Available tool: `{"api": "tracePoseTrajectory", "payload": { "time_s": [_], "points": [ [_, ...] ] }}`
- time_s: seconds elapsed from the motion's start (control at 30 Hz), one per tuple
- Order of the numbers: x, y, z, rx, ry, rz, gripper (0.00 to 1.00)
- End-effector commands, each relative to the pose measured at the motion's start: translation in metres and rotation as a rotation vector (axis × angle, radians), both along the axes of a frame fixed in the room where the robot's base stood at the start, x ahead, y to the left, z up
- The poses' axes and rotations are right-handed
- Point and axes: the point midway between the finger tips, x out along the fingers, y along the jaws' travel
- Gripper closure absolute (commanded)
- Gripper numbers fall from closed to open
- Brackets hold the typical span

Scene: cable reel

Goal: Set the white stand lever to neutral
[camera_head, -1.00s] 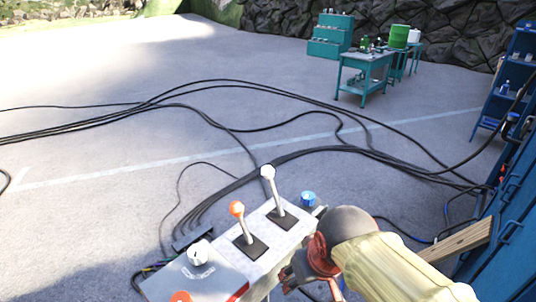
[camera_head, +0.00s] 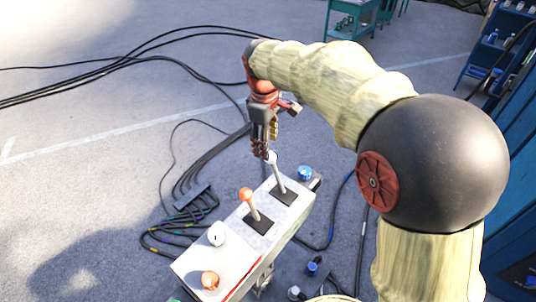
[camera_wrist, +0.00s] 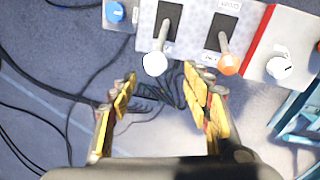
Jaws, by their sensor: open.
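The white stand lever (camera_head: 277,172) stands on the grey control stand (camera_head: 190,262), tilted so that its white knob leans away toward the upper left. In the wrist view its white knob (camera_wrist: 155,64) shows just beyond the fingers, between their lines. My gripper (camera_head: 264,150) points down just above the white knob in the head view, and its fingers seem very close to it; I cannot tell whether they touch. In the wrist view my gripper (camera_wrist: 160,88) is open, with nothing between its yellow-padded fingers.
An orange-knobbed lever (camera_head: 252,204) stands beside the white one. A white knob (camera_head: 217,234), an orange button (camera_head: 210,280) and a blue knob (camera_head: 305,173) are also on the stand. Black cables (camera_head: 205,150) lie on the floor. Blue shelving (camera_head: 515,150) stands at right.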

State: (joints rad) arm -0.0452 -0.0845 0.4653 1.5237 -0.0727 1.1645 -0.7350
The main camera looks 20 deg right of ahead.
Motion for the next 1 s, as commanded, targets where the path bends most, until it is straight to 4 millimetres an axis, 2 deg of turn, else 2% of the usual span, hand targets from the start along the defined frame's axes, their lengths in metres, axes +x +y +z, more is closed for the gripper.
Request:
{"api": "tracePoseTrajectory", "payload": {
  "time_s": [0.17,0.63,1.0],
  "points": [
    [-0.001,-0.001,-0.008,-0.003,0.01,0.042,0.51],
    [0.003,-0.005,-0.07,-0.003,0.01,0.04,0.51],
    [0.004,-0.005,-0.078,-0.003,0.007,0.04,0.51]
  ]
}}
